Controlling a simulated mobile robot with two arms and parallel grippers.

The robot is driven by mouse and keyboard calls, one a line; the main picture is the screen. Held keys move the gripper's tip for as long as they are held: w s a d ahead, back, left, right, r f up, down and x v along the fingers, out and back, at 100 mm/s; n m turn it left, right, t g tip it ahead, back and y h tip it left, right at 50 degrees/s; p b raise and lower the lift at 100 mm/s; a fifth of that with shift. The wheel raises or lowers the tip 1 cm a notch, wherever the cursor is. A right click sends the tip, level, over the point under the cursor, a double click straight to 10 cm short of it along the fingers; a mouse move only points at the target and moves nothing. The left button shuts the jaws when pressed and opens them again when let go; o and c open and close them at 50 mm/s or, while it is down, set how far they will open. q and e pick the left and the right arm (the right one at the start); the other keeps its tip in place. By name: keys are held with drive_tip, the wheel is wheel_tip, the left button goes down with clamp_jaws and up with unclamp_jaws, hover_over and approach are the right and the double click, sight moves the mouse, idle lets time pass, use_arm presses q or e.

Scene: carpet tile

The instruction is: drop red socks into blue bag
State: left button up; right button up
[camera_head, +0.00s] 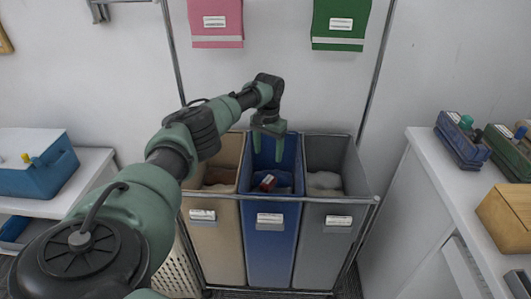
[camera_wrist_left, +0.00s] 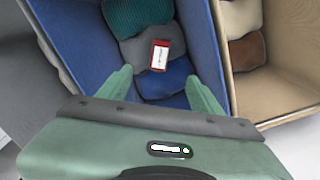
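The blue bag (camera_head: 270,218) is the middle of three tall bins in a metal frame. A small red item with a white label (camera_head: 266,182), which I take to be the red socks, is inside it. In the left wrist view the red item (camera_wrist_left: 160,55) shows over a grey bundle, beyond my fingertips. My left gripper (camera_head: 269,150) points down over the blue bag's opening. In the wrist view its two fingers (camera_wrist_left: 157,80) are spread apart with nothing between them. My right gripper is not in view.
A tan bag (camera_head: 215,245) stands left of the blue one and a grey bag (camera_head: 325,240) right. Rolled bundles lie inside the blue bag. A white counter (camera_head: 430,190) with trays is at right; a shelf with a blue box (camera_head: 35,165) is at left.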

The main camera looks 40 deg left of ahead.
use_arm(q)
drive_tip(key=shift+r, duration=0.1)
wheel_tip(320, 180, up, 8)
drive_tip(key=shift+f, duration=0.2)
idle(0.3)
idle(0.4)
